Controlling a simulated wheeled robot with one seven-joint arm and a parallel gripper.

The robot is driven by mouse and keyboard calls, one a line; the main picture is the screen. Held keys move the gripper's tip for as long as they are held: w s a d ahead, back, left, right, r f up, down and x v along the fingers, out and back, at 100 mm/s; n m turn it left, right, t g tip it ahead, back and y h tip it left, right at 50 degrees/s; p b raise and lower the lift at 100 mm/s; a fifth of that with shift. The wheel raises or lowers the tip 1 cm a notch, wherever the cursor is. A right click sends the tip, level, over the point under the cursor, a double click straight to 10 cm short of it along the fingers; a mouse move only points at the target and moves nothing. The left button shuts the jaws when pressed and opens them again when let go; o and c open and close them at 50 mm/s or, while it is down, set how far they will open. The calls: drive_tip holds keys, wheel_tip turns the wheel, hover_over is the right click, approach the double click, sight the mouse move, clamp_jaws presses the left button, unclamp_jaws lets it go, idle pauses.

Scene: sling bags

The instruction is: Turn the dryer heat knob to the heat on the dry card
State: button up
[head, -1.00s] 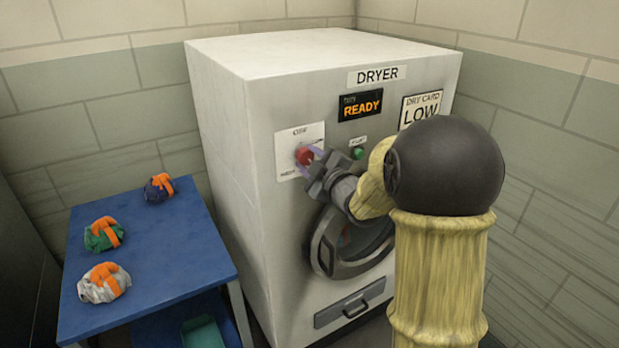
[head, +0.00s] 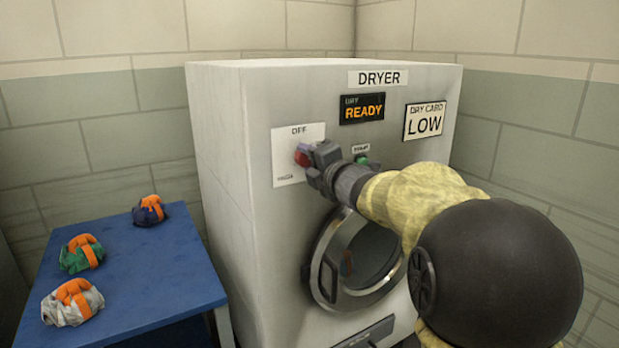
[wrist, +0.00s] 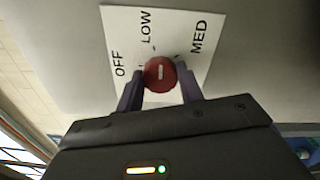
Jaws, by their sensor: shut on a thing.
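The red heat knob (head: 302,158) sits on a white dial plate (head: 287,176) on the dryer front. In the wrist view the knob (wrist: 160,74) is in the middle, with OFF, LOW and MED printed on the plate (wrist: 187,22) around it. The dry card (head: 424,121) reads LOW.
The dryer's display (head: 362,108) reads READY. A green button (head: 362,160) is just right of my gripper, and the round door (head: 326,283) is below. A blue table (head: 165,268) at left holds three strapped bundles, including a dark blue one (head: 148,210).

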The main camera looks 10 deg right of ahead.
drive_tip(key=shift+f+n+b, duration=0.15)
drive_tip(key=shift+n+b, duration=1.35)
drive_tip(key=shift+n, duration=0.2)
drive_tip(key=o, duration=1)
drive_tip(key=p+v, duration=0.1)
drive_tip(key=v, duration=1.6)
drive_tip(key=shift+s, duration=0.15)
